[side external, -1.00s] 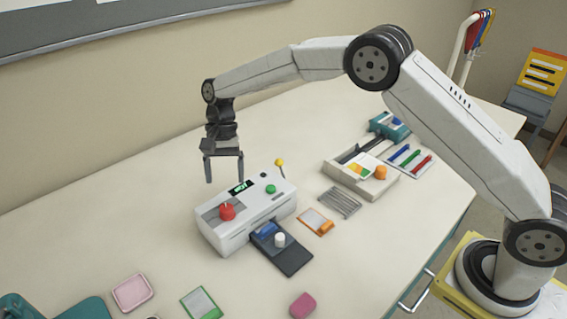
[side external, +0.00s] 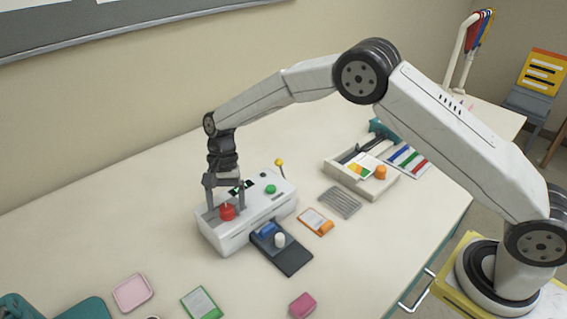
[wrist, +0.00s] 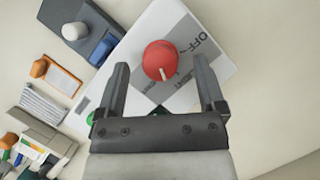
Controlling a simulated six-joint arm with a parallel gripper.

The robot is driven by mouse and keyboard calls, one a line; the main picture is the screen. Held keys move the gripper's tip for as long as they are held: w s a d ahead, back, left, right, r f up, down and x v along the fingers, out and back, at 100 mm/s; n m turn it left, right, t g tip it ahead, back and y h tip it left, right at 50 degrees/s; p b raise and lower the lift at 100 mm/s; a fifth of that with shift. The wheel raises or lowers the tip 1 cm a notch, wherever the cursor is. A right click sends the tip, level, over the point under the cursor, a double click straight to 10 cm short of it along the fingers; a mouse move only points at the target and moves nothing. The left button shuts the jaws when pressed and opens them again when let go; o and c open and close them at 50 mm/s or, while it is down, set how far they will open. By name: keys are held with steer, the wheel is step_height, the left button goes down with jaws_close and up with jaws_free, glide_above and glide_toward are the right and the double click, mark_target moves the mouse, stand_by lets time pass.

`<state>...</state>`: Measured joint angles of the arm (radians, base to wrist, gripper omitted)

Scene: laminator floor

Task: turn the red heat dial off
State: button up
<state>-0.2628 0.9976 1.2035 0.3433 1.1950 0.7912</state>
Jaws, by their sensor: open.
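The red heat dial (side external: 227,212) sits on top of the white laminator (side external: 262,220). In the wrist view the red dial (wrist: 161,60) has a pale pointer mark on its lower edge, and the word OFF shows on the grey plate to its upper right. My gripper (side external: 226,207) is open, with one finger on each side of the dial. In the wrist view my gripper's fingers (wrist: 162,78) stand apart, with the dial between and slightly beyond them. I cannot tell whether either finger touches it.
A dark tray (side external: 292,262) with a white knob (side external: 280,240) sticks out from the laminator's front. A green button (side external: 271,189) and a yellow-tipped lever (side external: 279,163) are beside the dial. An orange-framed card (side external: 316,222) and a beige tray (side external: 345,180) lie to the right.

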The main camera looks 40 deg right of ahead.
steer(key=shift+s+a+f, duration=0.15)
steer(key=shift+s+f, duration=0.05)
steer(key=shift+f, duration=0.35)
jaws_close()
